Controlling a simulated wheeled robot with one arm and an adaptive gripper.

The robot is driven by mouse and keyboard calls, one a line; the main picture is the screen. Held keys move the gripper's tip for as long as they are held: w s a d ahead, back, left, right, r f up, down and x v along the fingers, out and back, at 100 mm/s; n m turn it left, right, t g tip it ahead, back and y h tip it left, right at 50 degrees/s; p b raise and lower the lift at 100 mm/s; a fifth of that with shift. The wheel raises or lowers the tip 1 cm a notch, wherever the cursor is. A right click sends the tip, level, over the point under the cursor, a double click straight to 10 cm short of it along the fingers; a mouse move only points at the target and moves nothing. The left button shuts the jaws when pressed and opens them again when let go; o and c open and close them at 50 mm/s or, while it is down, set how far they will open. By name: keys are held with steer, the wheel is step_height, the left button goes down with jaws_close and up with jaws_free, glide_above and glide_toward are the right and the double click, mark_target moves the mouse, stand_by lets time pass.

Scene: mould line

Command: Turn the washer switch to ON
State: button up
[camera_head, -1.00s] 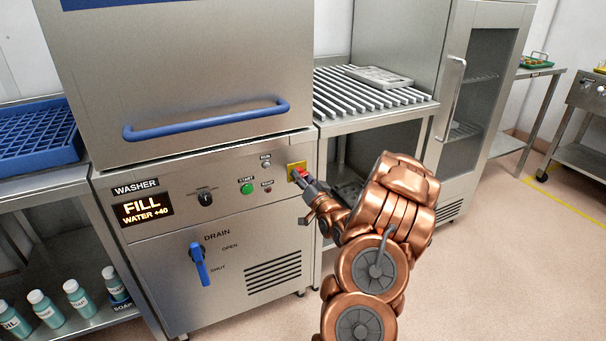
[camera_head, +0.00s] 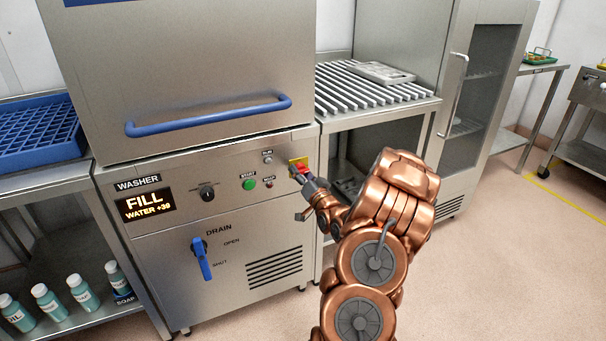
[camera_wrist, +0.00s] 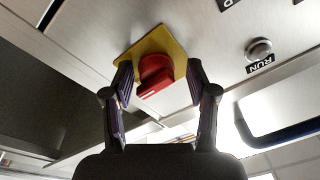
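The red rotary switch (camera_head: 301,168) sits on a yellow plate (camera_head: 297,162) at the right end of the washer panel (camera_head: 225,180). My gripper (camera_head: 300,176) is right in front of it and hides part of it. In the wrist view, the red knob (camera_wrist: 156,75) shows between the two fingertips of my gripper (camera_wrist: 159,74). The fingers are spread wider than the knob, with a gap on each side, so the gripper is open and holds nothing. The switch's ON and OFF marks are not readable. The washer display (camera_head: 146,206) reads FILL, WATER +39.
A green START button (camera_head: 249,183), a RUN lamp (camera_head: 267,157) and a black dial (camera_head: 207,192) are left of the switch. A blue drain lever (camera_head: 202,258) is below. A slatted table (camera_head: 370,90) stands at the right. The floor at the right is clear.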

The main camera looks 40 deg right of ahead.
steer(key=shift+s+d, duration=0.15)
steer(key=shift+d, duration=0.05)
steer(key=v, duration=1.2)
steer(key=shift+a, duration=0.1)
stand_by(0.7)
